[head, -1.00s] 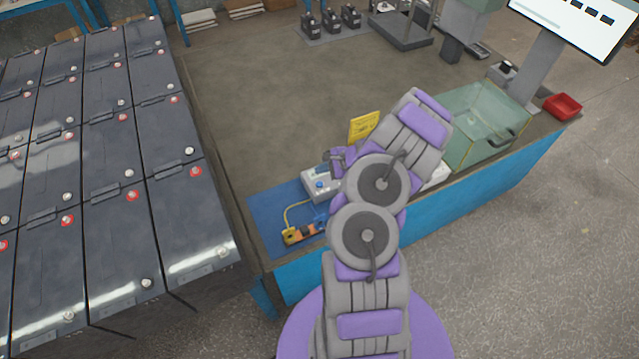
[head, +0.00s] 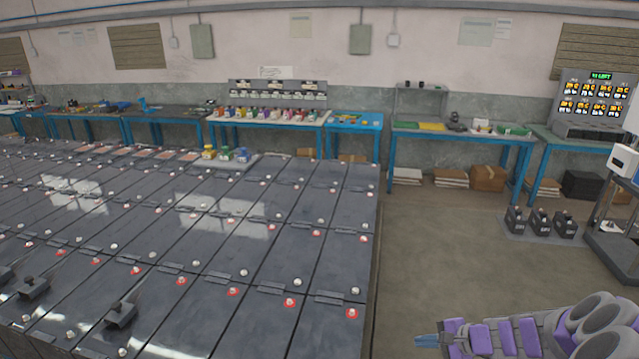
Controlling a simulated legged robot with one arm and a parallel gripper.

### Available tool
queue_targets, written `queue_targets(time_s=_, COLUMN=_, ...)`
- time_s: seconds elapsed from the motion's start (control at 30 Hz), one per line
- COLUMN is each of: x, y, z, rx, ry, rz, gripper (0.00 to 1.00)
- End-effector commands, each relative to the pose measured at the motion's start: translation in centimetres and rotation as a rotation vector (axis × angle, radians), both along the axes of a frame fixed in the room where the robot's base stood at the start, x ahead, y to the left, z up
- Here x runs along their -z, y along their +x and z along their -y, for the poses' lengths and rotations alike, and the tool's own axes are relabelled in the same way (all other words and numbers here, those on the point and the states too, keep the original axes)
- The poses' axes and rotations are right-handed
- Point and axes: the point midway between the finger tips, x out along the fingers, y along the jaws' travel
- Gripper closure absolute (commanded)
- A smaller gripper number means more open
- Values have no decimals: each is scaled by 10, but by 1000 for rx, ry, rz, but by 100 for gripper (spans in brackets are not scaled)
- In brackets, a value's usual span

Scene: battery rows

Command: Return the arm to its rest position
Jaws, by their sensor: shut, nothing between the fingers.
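My arm shows folded low at the bottom right of the head view, in grey and purple links. My gripper (head: 428,341) is at its left end, pointing left, with its bluish-grey fingers together and nothing between them. It is in front of the right edge of the battery rows and appears apart from them. The rest of my arm runs out of the picture at the bottom right.
Dark battery rows (head: 285,248) with red and white terminals fill the left and middle. Blue-legged benches (head: 270,120) stand along the back wall. Several small black units (head: 541,222) sit on a floor mat at right. The brown floor (head: 460,240) between is clear.

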Motion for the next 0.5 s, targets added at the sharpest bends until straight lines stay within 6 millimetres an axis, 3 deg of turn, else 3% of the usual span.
queue_targets(time_s=0.03, x=-18, y=-3, z=-23, rx=-73, ry=-18, rz=18, gripper=100)
queue_targets(time_s=0.2, x=-64, y=-31, z=-87, rx=-308, ry=-80, rz=47, gripper=100)
queue_targets(time_s=0.5, x=-116, y=-116, z=-165, rx=-681, ry=-239, rz=52, gripper=100)
